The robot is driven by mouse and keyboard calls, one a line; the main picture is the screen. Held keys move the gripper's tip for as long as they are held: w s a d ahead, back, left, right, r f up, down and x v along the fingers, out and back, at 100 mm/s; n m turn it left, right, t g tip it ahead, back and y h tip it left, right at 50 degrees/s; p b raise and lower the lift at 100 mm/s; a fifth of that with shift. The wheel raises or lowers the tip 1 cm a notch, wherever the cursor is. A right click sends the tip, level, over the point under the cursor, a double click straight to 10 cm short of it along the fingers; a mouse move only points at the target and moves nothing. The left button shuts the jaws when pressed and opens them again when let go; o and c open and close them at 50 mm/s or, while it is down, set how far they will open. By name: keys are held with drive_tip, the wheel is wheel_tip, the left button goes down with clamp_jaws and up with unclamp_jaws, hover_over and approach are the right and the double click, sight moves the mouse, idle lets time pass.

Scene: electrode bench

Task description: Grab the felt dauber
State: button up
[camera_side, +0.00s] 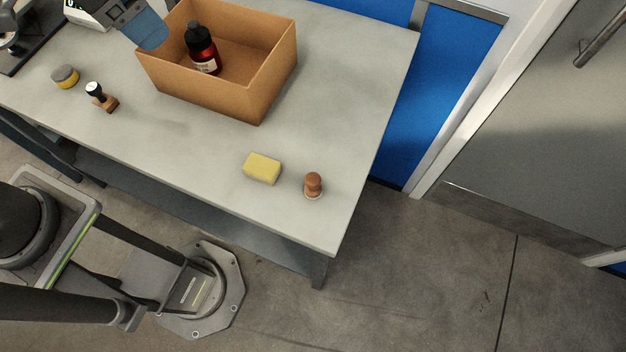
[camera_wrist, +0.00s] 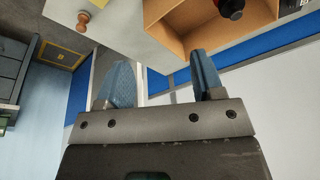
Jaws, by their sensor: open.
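What looks like the felt dauber is a small brown knob-shaped piece with a pale base (camera_side: 313,186). It stands upright near the table's front right corner. In the wrist view this dauber (camera_wrist: 84,19) is at the upper left, well beyond the fingers. My gripper (camera_side: 151,38) is at the top left in the side view, by the left wall of the cardboard box and far from the dauber. In the wrist view my gripper (camera_wrist: 162,78) has its two blue fingers spread apart with nothing between them.
A yellow sponge (camera_side: 262,168) lies just left of the dauber. The open cardboard box (camera_side: 215,93) holds a dark red bottle (camera_side: 203,52). A wooden stamp (camera_side: 103,99) and a round yellow-grey tin (camera_side: 65,76) stand at left. The table between box and sponge is clear.

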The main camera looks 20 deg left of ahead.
drive_tip(key=w+d+f+m+g, duration=0.15)
drive_tip(key=d+f+m, duration=0.3)
drive_tip(key=d, duration=0.85)
drive_tip(key=m+g+y, duration=0.1)
drive_tip(key=m+g, duration=0.1)
drive_tip(key=m, duration=0.1)
hover_over(313, 178)
wheel_tip(313, 178, down, 6)
drive_tip(key=shift+t, duration=0.25)
drive_tip(key=f, duration=0.7)
drive_tip(key=shift+s+d+f, duration=0.2)
drive_tip(key=shift+d+f, duration=0.05)
drive_tip(key=shift+f, duration=0.05)
drive_tip(key=shift+w+a+f, duration=0.1)
drive_tip(key=shift+a+f, duration=0.05)
drive_tip(key=shift+f, duration=1.45)
drive_tip(key=shift+w+a+f, duration=0.1)
drive_tip(key=shift+f, duration=1.45)
drive_tip(key=c, duration=1)
drive_tip(key=shift+o, duration=0.2)
drive_tip(key=shift+r, duration=0.1)
